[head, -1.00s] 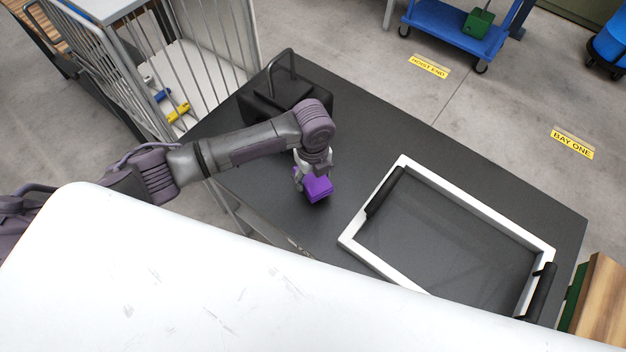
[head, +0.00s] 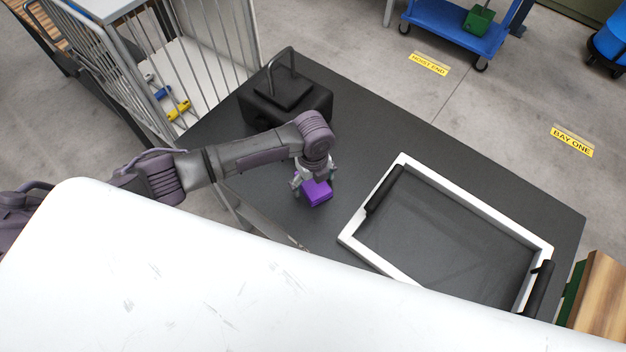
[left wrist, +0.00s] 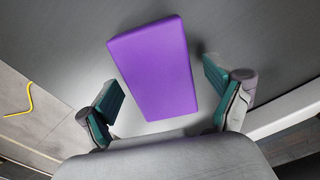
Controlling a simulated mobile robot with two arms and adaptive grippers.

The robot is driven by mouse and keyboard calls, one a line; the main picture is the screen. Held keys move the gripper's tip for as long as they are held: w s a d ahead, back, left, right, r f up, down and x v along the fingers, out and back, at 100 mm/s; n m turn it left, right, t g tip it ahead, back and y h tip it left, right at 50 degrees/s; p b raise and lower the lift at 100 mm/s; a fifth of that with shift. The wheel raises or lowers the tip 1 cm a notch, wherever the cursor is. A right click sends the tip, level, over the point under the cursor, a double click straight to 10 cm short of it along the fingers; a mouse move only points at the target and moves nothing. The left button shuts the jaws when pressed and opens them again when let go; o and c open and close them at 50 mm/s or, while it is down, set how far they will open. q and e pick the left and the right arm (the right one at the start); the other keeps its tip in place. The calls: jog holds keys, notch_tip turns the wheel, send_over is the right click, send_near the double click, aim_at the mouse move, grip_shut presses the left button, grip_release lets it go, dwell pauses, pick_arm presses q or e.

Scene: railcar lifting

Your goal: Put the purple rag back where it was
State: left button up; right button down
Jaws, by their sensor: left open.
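The purple rag (head: 317,193) is a folded block lying on the dark table top (head: 450,150), left of the white-framed tray. It shows large in the left wrist view (left wrist: 155,70), lying on the grey surface. My left gripper (head: 314,186) is right above the rag in the head view. In the left wrist view its two fingers (left wrist: 160,100) are spread wide, one on each side of the rag's near end, with gaps between them and the rag. My right gripper is not in view.
The white-framed tray (head: 378,262) with black handles lies right of the rag. A black box with a handle (head: 300,104) stands behind my left arm. A barred cage cart (head: 215,45) is at the left. The far table area is clear.

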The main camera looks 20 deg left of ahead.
aim_at(313, 182)
pick_arm(q)
notch_tip(313, 182, up, 12)
jog(key=b, duration=0.1)
jog(key=shift+r, duration=0.15)
dwell(0.3)
dwell(0.4)
